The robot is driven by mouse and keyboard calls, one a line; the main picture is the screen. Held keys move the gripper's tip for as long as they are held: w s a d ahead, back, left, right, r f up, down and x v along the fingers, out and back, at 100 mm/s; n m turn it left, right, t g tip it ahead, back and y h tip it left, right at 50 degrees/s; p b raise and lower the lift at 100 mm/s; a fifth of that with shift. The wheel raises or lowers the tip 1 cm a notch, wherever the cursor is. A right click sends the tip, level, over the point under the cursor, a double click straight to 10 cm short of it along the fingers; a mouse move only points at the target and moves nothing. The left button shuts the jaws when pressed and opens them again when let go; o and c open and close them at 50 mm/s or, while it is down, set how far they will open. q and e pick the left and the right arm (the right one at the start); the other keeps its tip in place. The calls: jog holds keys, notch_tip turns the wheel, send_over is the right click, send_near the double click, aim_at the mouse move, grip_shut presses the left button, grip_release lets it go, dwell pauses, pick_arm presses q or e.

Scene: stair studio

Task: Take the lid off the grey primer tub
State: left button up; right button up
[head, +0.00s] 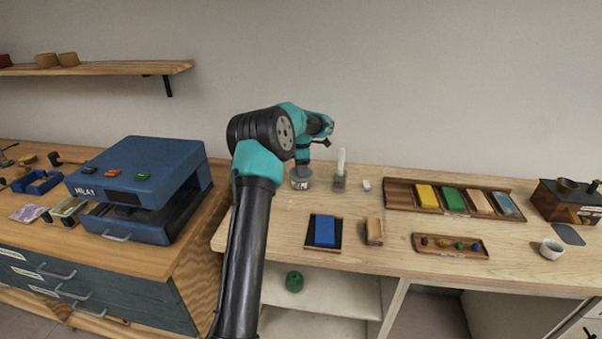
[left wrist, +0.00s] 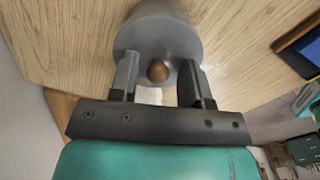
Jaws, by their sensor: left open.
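The grey primer tub (head: 301,181) stands upright on the wooden workbench, left of a white stick in a grey holder. In the left wrist view the grey tub (left wrist: 158,32) fills the top middle, with a small round brown knob (left wrist: 158,71) on its lid. My left gripper (head: 303,165) is directly above the tub. In the left wrist view my left gripper (left wrist: 158,76) is open, one finger on each side of the knob, with gaps between. I cannot tell whether the fingertips touch the lid. My right gripper is not in view.
A white stick in a holder (head: 340,176) stands just right of the tub. A blue block on a dark tray (head: 324,232) and a tan block (head: 374,231) lie in front. A tray of coloured blocks (head: 398,194) is further right. A blue machine (head: 147,185) stands left.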

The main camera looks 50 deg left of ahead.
pick_arm(q)
jog(key=shift+f, duration=0.25)
jog(key=c, duration=0.6)
jog(key=shift+c, duration=0.2)
jog(key=shift+d+f, duration=0.1)
jog(key=shift+f, duration=0.05)
grip_shut()
notch_tip(320, 180, up, 4)
jog(key=shift+f, duration=0.25)
jog(key=shift+s+r, duration=0.1)
jog(key=shift+r, duration=0.15)
jog(key=s+d+r, duration=0.1)
jog(key=s+d, duration=0.9)
jog(key=d, duration=0.1)
jog(key=shift+s+d+r, duration=0.15)
jog(key=shift+d+r, duration=0.15)
jog(key=shift+d, duration=0.1)
